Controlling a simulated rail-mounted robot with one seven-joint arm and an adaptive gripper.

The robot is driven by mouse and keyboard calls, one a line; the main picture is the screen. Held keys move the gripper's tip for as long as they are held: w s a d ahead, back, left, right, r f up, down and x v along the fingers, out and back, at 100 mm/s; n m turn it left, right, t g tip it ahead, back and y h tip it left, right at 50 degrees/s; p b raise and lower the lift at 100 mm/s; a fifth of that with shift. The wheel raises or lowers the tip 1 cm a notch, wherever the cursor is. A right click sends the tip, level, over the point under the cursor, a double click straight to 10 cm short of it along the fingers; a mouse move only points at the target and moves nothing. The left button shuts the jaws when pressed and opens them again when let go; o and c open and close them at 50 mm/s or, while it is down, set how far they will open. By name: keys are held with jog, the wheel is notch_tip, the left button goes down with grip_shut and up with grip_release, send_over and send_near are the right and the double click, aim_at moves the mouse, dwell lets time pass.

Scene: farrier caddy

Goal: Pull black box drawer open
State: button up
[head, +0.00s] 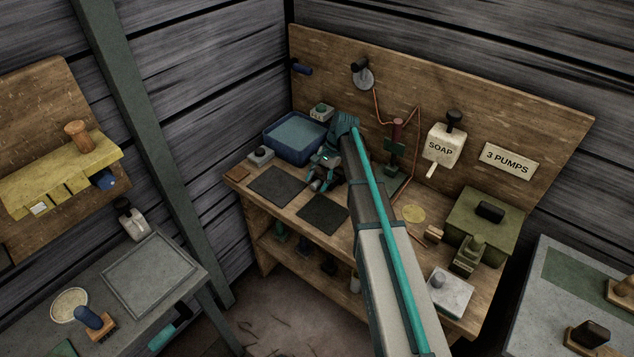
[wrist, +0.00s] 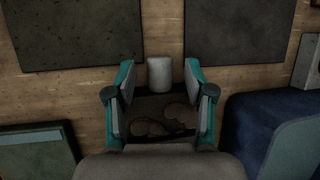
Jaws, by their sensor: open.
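In the wrist view a black box (wrist: 158,103) lies between my gripper's fingers, with brown rounded shapes on or in it. A pale grey cylinder (wrist: 159,74) stands at its far edge, between the fingertips; I take it for the drawer's knob. My gripper (wrist: 159,68) is open, one teal-edged finger on each side of the cylinder, with gaps on both sides. Contact is not visible. In the head view my gripper (head: 328,178) is low over the wooden bench, and hides most of the black box. How far the drawer stands out cannot be told.
A blue tub (head: 295,133) stands left of my gripper; its wall is close in the wrist view (wrist: 245,125). Two dark mats (head: 273,186) (head: 324,213) lie on the bench front. A green stand (head: 395,180) is to the right. A soap dispenser (head: 443,146) hangs behind.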

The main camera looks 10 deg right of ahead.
jog(key=v, duration=1.1)
jog(key=shift+r, duration=0.1)
jog(key=a+f+t+h+b, duration=0.1)
jog(key=f, duration=0.2)
jog(key=s+a+f+t+h+b, duration=0.1)
jog(key=a+f, duration=0.1)
jog(key=f, duration=0.2)
jog(key=a+f+t+h, duration=0.1)
jog(key=a+f, duration=0.1)
jog(key=f, duration=0.2)
jog(key=shift+s+b, duration=0.3)
jog(key=shift+b, duration=0.1)
jog(key=shift+c, duration=0.2)
grip_shut()
